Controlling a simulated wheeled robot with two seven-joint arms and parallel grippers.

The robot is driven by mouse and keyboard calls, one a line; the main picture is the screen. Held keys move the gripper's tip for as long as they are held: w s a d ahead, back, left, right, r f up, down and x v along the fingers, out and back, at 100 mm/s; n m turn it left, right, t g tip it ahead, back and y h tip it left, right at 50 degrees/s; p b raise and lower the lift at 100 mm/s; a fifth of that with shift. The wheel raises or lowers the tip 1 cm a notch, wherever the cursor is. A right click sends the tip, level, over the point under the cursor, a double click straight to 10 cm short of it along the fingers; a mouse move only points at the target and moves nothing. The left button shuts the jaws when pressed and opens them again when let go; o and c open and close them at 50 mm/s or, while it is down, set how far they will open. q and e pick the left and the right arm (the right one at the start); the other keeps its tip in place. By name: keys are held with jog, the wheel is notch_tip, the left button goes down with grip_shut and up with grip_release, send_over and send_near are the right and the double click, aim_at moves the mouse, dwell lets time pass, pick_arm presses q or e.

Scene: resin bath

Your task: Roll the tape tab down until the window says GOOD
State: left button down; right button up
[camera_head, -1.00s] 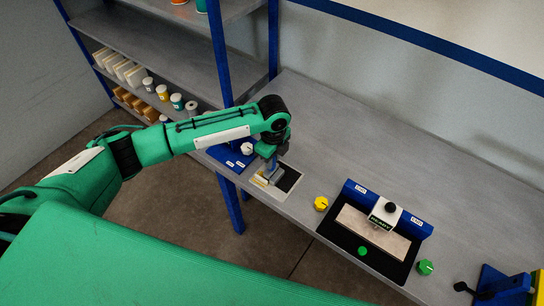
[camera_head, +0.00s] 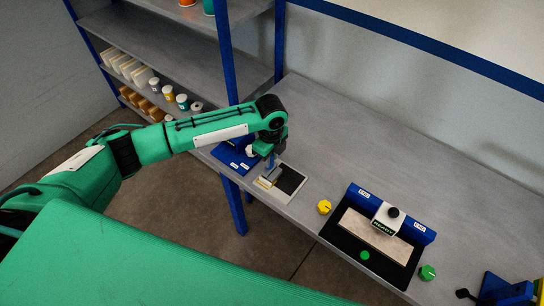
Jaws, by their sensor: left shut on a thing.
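My left gripper (camera_head: 270,163) is above the back left part of a white-edged plate with a dark panel (camera_head: 290,181). It is shut on a small grey-blue piece (camera_head: 271,174) whose shape is mostly hidden by the fingers. A small tan and grey patch (camera_head: 264,183) shows on the plate's left side; I cannot tell for certain whether it is the tape tab. A small dark window with green letters (camera_head: 383,227) on the blue-backed fixture seems to read READY. My right gripper is out of view.
The blue-backed fixture (camera_head: 421,233) holds a pale slab (camera_head: 353,223). A yellow knob (camera_head: 324,207) and a green knob (camera_head: 427,272) flank it. A blue labelled stand (camera_head: 228,158) is left of the plate. The bench behind (camera_head: 340,140) is clear.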

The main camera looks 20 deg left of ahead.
pick_arm(q)
jog(key=shift+d, duration=0.2)
jog(key=shift+s+d+p, duration=0.2)
jog(key=shift+d+p, duration=0.1)
jog(key=shift+d, duration=0.2)
jog(key=shift+s+d+p, duration=0.2)
jog(key=shift+d+p, duration=0.05)
jog(key=shift+d, duration=0.2)
jog(key=shift+a, duration=0.2)
dwell(0.3)
jog(key=shift+w+a, duration=0.2)
jog(key=shift+a, duration=0.3)
jog(key=shift+w+a, duration=0.2)
jog(key=shift+a, duration=0.25)
notch_tip(320, 180, up, 7)
jog(key=p, duration=0.7)
jog(key=shift+r, duration=0.1)
